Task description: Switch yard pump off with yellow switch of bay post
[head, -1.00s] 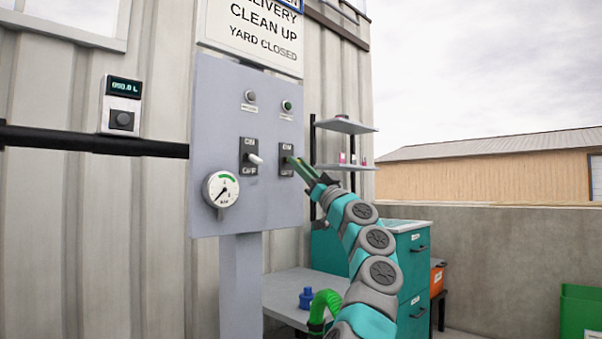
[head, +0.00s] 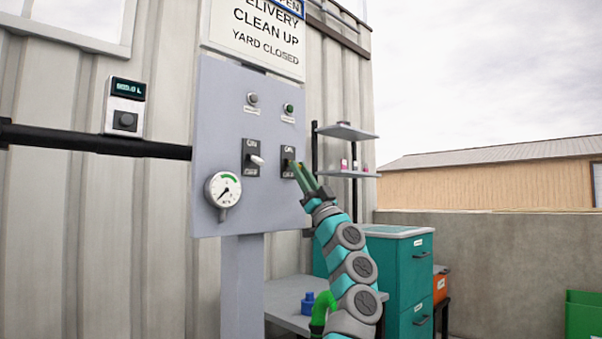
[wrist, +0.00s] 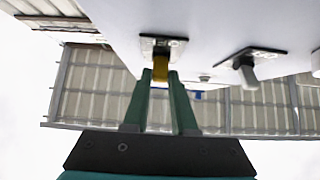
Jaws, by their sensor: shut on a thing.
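The grey panel of the bay post (head: 215,130) faces me at the centre of the head view. The yellow switch (wrist: 160,70) shows in the wrist view, between my finger ends on its dark plate. In the head view its plate (head: 287,154) is at the right of the panel, and my fingers cover most of the lever. My gripper (head: 296,168) comes from below right and is shut on the yellow switch; it also shows in the wrist view (wrist: 160,76). I cannot tell whether the lever is up or down. The lamp (head: 289,108) above it looks green.
A white-levered switch (head: 256,160) is just left of my gripper, also in the wrist view (wrist: 246,73). A gauge (head: 223,189) is lower left. Shelves (head: 346,172), teal drawers (head: 394,262) and a bench (head: 290,300) stand behind my arm.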

